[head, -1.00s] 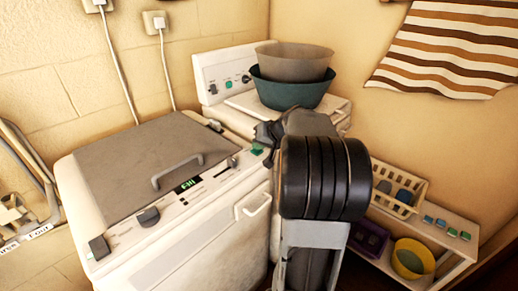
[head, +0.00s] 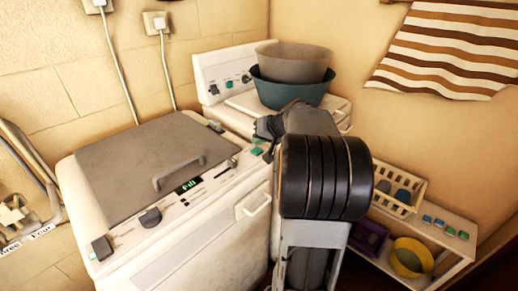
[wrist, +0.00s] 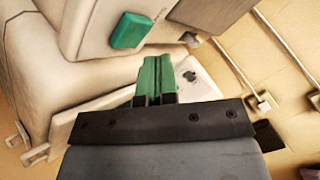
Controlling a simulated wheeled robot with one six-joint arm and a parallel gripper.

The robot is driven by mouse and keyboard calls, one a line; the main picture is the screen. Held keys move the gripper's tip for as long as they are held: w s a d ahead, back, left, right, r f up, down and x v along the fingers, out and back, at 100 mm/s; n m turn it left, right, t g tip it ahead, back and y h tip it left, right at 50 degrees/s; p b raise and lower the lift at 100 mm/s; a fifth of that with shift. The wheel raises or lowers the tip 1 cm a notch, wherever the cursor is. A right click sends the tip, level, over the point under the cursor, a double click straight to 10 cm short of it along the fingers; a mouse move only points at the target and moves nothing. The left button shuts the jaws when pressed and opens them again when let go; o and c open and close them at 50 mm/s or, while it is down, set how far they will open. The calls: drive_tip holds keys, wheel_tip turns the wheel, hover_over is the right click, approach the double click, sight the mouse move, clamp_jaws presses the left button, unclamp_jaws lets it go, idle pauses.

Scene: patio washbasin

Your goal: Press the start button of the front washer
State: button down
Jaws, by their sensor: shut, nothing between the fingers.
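The front washer (head: 190,215) is a white machine with a grey lid, at the left in the head view. Its sloping panel has dark knobs and a display (head: 188,186) lit with "Fill". A green start button (head: 256,151) is at the panel's far right end, close to my gripper. In the wrist view, the green button (wrist: 130,30) stands on the white panel, above and left of my gripper's tips. My gripper (wrist: 158,70) has green fingers, shut together with nothing between them. The tips look apart from the button; the exact gap cannot be told.
A second white washer (head: 222,75) stands behind, with a teal basin (head: 290,92) and a grey-brown basin (head: 295,62) stacked on it. A low shelf (head: 462,222) at right bears a cream basket (head: 398,190) and small coloured blocks. A striped cloth (head: 445,45) hangs on the wall.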

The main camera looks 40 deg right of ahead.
sight(259, 150)
drive_tip(key=shift+r+p, duration=1.25)
drive_tip(key=shift+r, duration=1.05)
